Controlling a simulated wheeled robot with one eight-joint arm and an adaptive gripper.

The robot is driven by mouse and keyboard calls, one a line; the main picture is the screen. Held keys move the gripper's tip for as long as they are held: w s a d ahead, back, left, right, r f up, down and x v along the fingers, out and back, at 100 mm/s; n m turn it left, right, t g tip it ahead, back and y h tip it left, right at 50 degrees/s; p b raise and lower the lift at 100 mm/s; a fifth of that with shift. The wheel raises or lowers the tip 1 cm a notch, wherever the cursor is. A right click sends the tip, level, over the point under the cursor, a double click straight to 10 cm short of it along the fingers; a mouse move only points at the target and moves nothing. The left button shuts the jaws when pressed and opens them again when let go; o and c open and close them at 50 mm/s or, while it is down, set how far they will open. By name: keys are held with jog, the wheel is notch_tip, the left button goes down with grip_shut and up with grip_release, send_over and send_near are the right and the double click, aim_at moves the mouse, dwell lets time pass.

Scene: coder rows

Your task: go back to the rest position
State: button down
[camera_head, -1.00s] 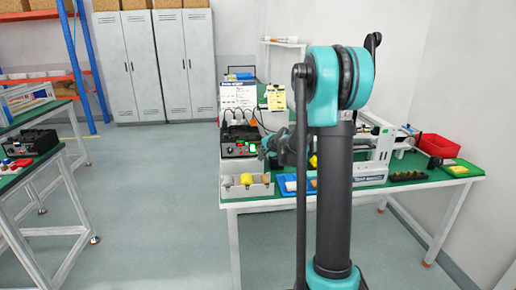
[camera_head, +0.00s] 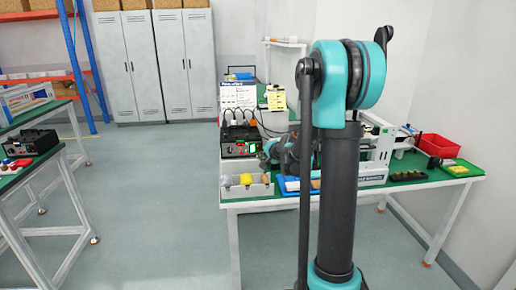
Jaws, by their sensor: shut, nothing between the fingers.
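My arm stands upright in the middle of the head view, a dark grey column with a teal joint on top. Part of my forearm is hidden behind the column.
A grey bin (camera_head: 240,190) with yellow parts and a blue tray (camera_head: 291,189) are on the bench near the gripper. A black power unit (camera_head: 239,141) stands behind. A red bin (camera_head: 438,145) is at the right.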

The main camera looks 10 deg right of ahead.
jog(key=shift+s, duration=0.15)
jog(key=s+d+f+n+g+h, duration=0.1)
jog(key=s+f+n+g, duration=0.1)
jog(key=s, duration=1.1)
jog(key=s+d+f+n+g+h, duration=0.1)
jog(key=s+f+n, duration=0.4)
jog(key=s, duration=0.8)
jog(key=s+d+f+n+g+h, duration=0.1)
jog(key=s+f+n+g+h, duration=0.1)
jog(key=s, duration=1.1)
jog(key=shift+s+d+f+n+g, duration=0.15)
jog(key=shift+d+f+n+g, duration=0.25)
jog(key=shift+f+n+g, duration=0.4)
jog(key=c, duration=2.3)
grip_release()
